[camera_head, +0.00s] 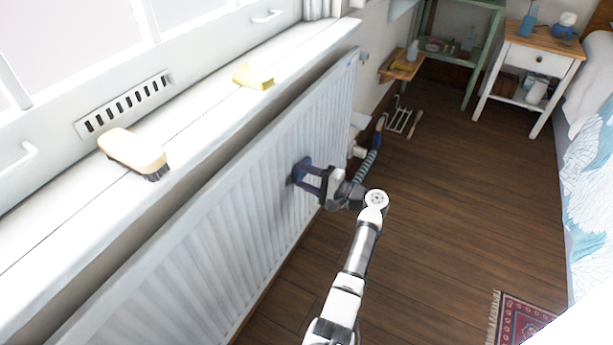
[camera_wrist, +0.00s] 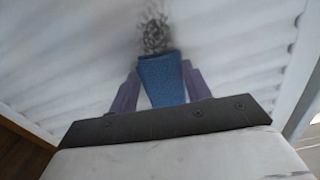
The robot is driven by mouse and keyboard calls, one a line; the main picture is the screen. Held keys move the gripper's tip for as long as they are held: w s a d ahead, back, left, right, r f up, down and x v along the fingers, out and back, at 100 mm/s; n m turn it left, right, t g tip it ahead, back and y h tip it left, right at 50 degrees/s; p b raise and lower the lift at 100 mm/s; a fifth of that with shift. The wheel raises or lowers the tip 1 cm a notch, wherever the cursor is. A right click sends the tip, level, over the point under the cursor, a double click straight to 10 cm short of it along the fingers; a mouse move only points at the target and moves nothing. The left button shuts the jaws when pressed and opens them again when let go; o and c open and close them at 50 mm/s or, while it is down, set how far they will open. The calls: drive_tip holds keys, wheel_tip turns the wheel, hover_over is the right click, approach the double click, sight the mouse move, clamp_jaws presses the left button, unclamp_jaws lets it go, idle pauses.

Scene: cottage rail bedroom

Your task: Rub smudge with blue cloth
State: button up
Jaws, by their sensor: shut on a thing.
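The blue cloth (camera_wrist: 162,80) is folded between the two purple fingers of my gripper (camera_wrist: 160,88) in the wrist view. My gripper is shut on it. A dark grey scribbly smudge (camera_wrist: 155,36) shows on the white ribbed radiator (camera_wrist: 75,70), just past the cloth's far edge. Whether the cloth touches the radiator is hard to tell. In the head view my gripper (camera_head: 303,172) is at the front face of the radiator (camera_head: 235,195), with the fingers pointing at it. The smudge is hidden there behind the gripper.
A brush (camera_head: 133,152) and a yellow sponge (camera_head: 254,76) lie on the windowsill (camera_head: 200,122) above the radiator. A white nightstand (camera_head: 541,62), a green shelf (camera_head: 483,42) and a low wooden stool (camera_head: 402,68) stand at the back.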

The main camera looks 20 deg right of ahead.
sight(275, 198)
drive_tip(key=shift+s+a+r+p, duration=0.1)
drive_tip(key=shift+s+a+p, duration=0.4)
drive_tip(key=shift+a+p, duration=0.15)
drive_tip(key=shift+s+a+p, duration=0.5)
drive_tip(key=shift+a, duration=0.25)
drive_tip(key=shift+s+a+p, duration=1.05)
drive_tip(key=shift+a+p, duration=0.1)
drive_tip(key=shift+a, duration=0.1)
drive_tip(key=shift+s+a+p, duration=1)
drive_tip(key=shift+a+p, duration=0.15)
drive_tip(key=shift+a, duration=0.05)
drive_tip(key=shift+s+a, duration=0.3)
drive_tip(key=v, duration=0.6)
drive_tip(key=shift+p, duration=0.3)
drive_tip(key=shift+s+d, duration=0.1)
drive_tip(key=shift+s, duration=0.05)
drive_tip(key=v, duration=0.2)
drive_tip(key=shift+s+d, duration=0.25)
